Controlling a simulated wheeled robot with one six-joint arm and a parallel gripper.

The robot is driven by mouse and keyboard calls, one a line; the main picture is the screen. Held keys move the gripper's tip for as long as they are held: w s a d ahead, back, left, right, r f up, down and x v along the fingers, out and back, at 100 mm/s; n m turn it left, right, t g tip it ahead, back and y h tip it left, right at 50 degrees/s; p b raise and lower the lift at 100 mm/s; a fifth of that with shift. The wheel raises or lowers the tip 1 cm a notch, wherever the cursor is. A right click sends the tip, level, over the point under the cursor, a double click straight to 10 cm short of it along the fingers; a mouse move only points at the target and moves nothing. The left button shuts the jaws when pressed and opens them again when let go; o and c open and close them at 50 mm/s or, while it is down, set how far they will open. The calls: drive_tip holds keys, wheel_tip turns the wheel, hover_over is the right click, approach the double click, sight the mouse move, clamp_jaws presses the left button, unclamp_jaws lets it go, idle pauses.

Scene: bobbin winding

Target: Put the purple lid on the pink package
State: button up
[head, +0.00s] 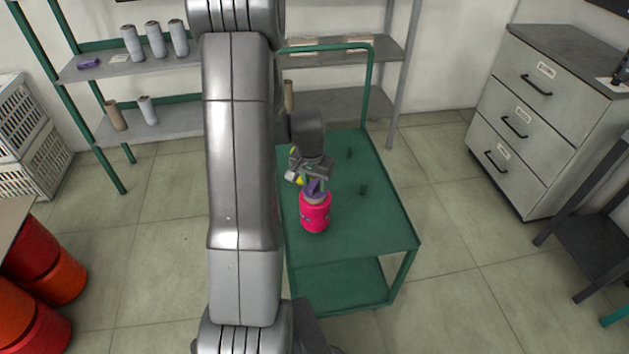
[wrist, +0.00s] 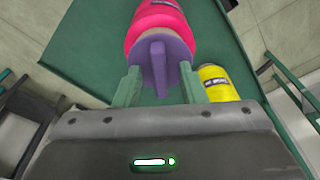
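The pink package (head: 315,214) stands upright on the green cart; the wrist view shows it at the top (wrist: 158,22). The purple lid (head: 314,187) is at the package's top end, with a pale band between lid and pink body. In the wrist view the lid (wrist: 178,50) has a raised fin-like handle. I cannot tell whether the lid is fully seated. My gripper (wrist: 160,70) is at the lid, its green fingers on either side of the handle with gaps visible, so it looks open. In the head view my gripper (head: 311,176) partly hides the lid.
A yellow cylinder (wrist: 218,84) stands close beside the package, mostly hidden in the head view (head: 299,180). The green cart top (head: 375,225) is otherwise mostly clear, with small dark pegs on its right. Shelves with grey spools (head: 156,40) stand behind; a drawer cabinet (head: 535,110) is at right.

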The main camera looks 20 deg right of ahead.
drive_tip(key=shift+r, duration=0.1)
wheel_tip(320, 180, up, 14)
drive_tip(key=s+a, duration=0.1)
drive_tip(key=shift+s+a+f, duration=0.2)
drive_tip(key=shift+a+f, duration=0.05)
drive_tip(key=shift+a, duration=0.05)
